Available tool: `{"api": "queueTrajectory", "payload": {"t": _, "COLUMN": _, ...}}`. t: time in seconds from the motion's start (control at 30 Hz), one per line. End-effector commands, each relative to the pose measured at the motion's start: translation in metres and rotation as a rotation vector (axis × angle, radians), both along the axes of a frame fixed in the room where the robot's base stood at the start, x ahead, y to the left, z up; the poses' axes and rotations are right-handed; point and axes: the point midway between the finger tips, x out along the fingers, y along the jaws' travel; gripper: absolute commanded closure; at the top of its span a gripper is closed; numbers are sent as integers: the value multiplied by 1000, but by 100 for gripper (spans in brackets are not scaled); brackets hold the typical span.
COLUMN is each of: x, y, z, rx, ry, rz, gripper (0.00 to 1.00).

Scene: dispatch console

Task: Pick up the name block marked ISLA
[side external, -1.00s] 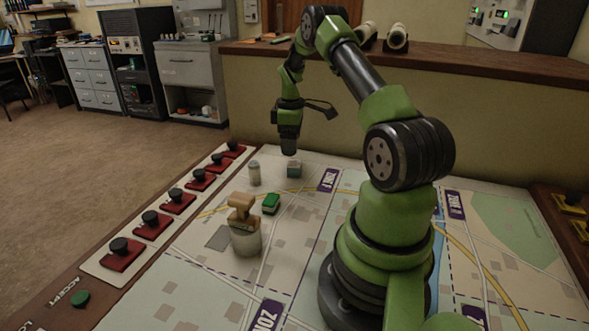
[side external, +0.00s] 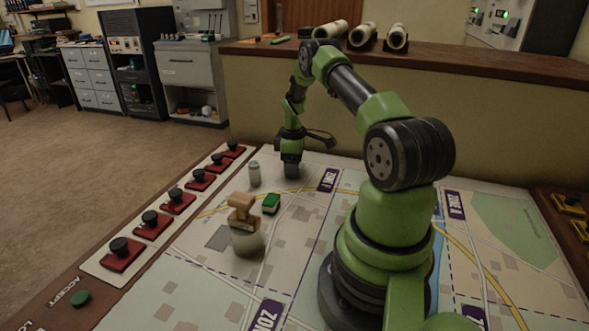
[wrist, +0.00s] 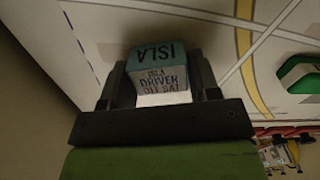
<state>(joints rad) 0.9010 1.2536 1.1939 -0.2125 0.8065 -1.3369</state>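The name block marked ISLA (wrist: 160,70) has a teal top and a pale face with dark lettering that includes DRIVER. In the wrist view it sits between the two dark fingers of my gripper (wrist: 162,88), one on each side. I cannot tell whether the fingers press on it or leave a small gap. In the side external view my gripper (side external: 291,172) is down at the map table, and it hides the block.
A pale cylinder (side external: 254,174) stands just left of my gripper. A green block (side external: 271,204) and a wooden-handled stamp on a pale base (side external: 245,228) are nearer the camera. Red-based black knobs (side external: 179,201) line the left edge. A wall (side external: 450,115) rises behind.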

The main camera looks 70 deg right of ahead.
Motion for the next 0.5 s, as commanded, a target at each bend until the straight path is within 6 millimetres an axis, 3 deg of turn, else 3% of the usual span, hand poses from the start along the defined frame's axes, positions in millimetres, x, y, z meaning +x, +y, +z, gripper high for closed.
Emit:
{"api": "queueTrajectory", "payload": {"t": 0.03, "x": 0, "y": 0, "z": 0, "rx": 0, "ry": 0, "rz": 0, "gripper": 56}}
{"api": "queueTrajectory", "payload": {"t": 0.1, "x": 0, "y": 0, "z": 0, "rx": 0, "ry": 0, "rz": 0, "gripper": 72}}
{"api": "queueTrajectory", "payload": {"t": 0.37, "x": 0, "y": 0, "z": 1, "rx": 0, "ry": 0, "rz": 0, "gripper": 72}}
{"api": "queueTrajectory", "payload": {"t": 0.5, "x": 0, "y": -1, "z": 14, "rx": -2, "ry": -1, "rz": 0, "gripper": 72}}
